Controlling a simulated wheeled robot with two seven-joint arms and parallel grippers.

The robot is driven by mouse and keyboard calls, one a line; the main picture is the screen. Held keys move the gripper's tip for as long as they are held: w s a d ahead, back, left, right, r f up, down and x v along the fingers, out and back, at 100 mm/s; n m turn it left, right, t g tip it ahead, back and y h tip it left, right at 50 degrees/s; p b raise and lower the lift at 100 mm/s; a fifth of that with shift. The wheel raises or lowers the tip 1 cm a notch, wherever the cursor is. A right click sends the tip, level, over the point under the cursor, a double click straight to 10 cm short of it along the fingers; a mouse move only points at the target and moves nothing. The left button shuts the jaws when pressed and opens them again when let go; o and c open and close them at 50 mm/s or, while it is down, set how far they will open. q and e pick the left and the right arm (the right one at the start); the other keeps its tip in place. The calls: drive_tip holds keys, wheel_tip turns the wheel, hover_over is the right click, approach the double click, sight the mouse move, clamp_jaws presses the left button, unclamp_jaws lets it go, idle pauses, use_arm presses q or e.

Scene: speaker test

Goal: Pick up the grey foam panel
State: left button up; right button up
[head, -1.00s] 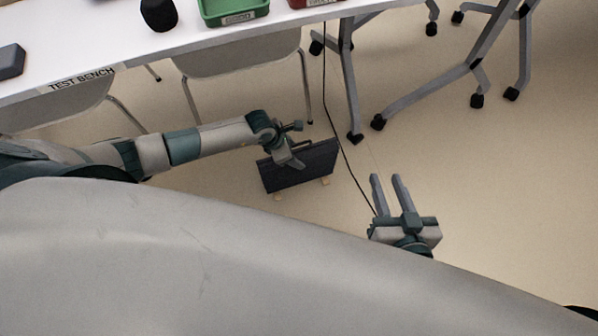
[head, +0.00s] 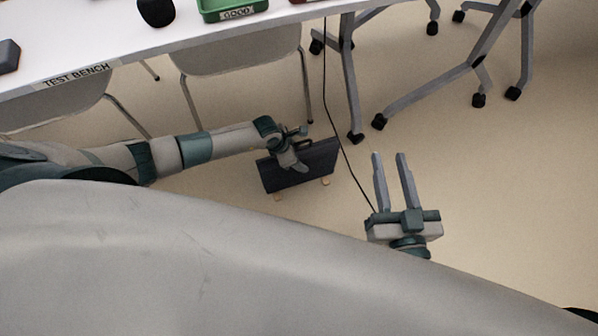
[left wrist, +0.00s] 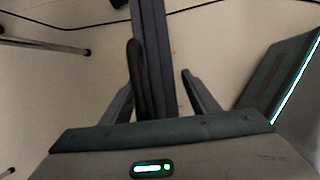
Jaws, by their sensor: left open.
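The grey foam panel (head: 320,160) looks dark grey. It stands on edge on light wooden feet on the floor below the bench, with a black handle on its top edge. My left gripper (head: 290,158) is over the top of the panel and hides part of it. In the left wrist view, the panel's top edge (left wrist: 153,50) and the handle (left wrist: 138,85) run between the two spread fingers of the left gripper (left wrist: 160,85). I cannot tell whether the fingers touch it. My right gripper (head: 389,158) is open and empty, right of the panel.
A white bench (head: 110,50) holds a green bin (head: 232,8) and a black object (head: 156,10). Chairs (head: 240,55) stand under it. A black cable (head: 340,150) runs down right of the panel. Wheeled table legs (head: 430,90) stand at the upper right. The floor at right is clear.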

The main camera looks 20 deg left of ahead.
use_arm(q)
drive_tip(key=shift+f, duration=0.2)
idle(0.4)
drive_tip(key=shift+w, duration=0.1)
clamp_jaws()
